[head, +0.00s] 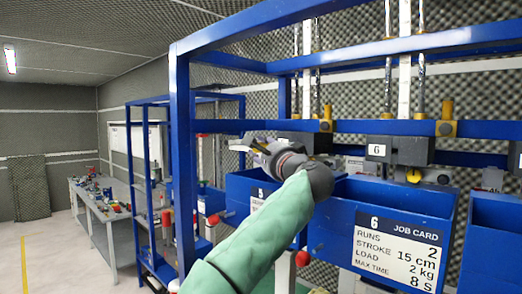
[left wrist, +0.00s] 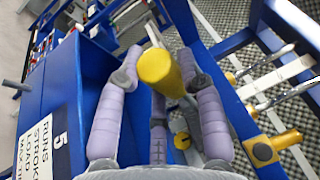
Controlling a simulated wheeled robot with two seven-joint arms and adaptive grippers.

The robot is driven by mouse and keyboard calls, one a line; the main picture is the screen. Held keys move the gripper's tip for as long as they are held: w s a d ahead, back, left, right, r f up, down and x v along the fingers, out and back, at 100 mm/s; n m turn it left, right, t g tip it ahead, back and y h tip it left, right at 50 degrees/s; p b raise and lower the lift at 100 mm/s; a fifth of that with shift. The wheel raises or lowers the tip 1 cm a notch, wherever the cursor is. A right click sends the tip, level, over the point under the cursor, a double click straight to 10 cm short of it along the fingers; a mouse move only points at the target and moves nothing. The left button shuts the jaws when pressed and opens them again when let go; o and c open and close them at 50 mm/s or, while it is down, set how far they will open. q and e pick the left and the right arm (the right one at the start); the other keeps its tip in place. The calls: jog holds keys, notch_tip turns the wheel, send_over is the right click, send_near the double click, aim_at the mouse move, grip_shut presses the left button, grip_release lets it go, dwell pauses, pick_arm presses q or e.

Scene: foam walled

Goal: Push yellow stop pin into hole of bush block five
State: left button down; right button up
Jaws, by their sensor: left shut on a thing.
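My left gripper (head: 263,150) is at the end of the green-sleeved arm, in front of the blue frame near bin five. In the left wrist view its purple fingers (left wrist: 160,56) are closed around the yellow stop pin (left wrist: 162,72), whose round end faces the camera. My right gripper is not in view.
Block six (head: 405,150) stands on the rail at right, above the bin with job card 6 (head: 395,250). Bin five (left wrist: 75,95) lies below the gripper. Yellow clamps (head: 325,120) and steel rods stand along the blue rail. A bench (head: 100,215) with small items stands far left.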

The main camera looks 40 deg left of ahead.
pick_arm(q)
jog(key=shift+w+d+p, duration=0.2)
jog(key=shift+w+p, duration=0.95)
jog(key=shift+w, duration=1.1)
jog(key=shift+w+d+p, duration=0.15)
jog(key=shift+w+p, duration=0.7)
jog(key=shift+w, duration=0.5)
jog(key=shift+w+r+p, duration=0.1)
jog(key=shift+w+p, duration=0.35)
jog(key=shift+p, duration=0.1)
